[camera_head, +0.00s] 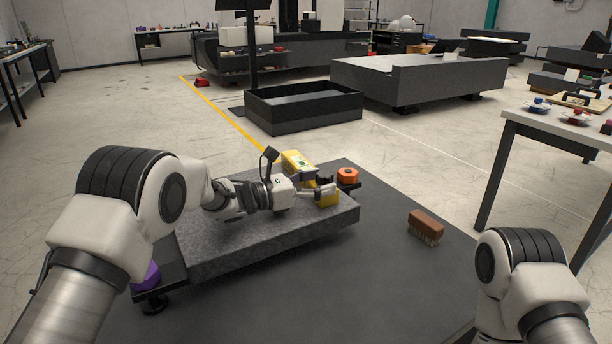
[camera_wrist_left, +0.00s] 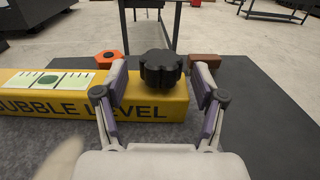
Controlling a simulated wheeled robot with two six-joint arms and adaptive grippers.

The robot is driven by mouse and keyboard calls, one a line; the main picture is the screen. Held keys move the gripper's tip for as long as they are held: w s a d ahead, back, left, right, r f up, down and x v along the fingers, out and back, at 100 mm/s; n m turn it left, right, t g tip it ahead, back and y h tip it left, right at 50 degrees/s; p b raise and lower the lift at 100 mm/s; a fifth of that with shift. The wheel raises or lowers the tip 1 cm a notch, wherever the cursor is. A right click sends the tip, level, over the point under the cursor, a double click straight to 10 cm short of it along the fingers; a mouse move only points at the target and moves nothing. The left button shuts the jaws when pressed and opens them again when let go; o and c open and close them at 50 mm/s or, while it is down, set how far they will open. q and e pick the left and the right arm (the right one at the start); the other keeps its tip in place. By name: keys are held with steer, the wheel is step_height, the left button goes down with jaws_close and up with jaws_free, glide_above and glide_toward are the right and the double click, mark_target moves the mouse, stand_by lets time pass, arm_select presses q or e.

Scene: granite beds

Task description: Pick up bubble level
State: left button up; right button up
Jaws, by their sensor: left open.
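The yellow bubble level (camera_head: 298,161) lies on the grey granite slab (camera_head: 215,245), partly hidden by my left gripper. In the left wrist view the level (camera_wrist_left: 60,112) shows its printed name, a pale panel with a green vial and a black lobed knob (camera_wrist_left: 161,70). My left gripper (camera_head: 325,190) is at the level's near end. In the left wrist view my left gripper (camera_wrist_left: 161,82) is open, with one finger on each side of the knob. I cannot tell whether the fingers touch it. My right gripper is out of view.
An orange knob (camera_head: 347,175) sits at the slab's far right corner and a purple one (camera_head: 147,275) at its near left. A table (camera_head: 555,125) stands to the right.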

arm_select(q)
steer(key=shift+x, duration=0.8)
steer(key=shift+r, duration=0.1)
jaws_close()
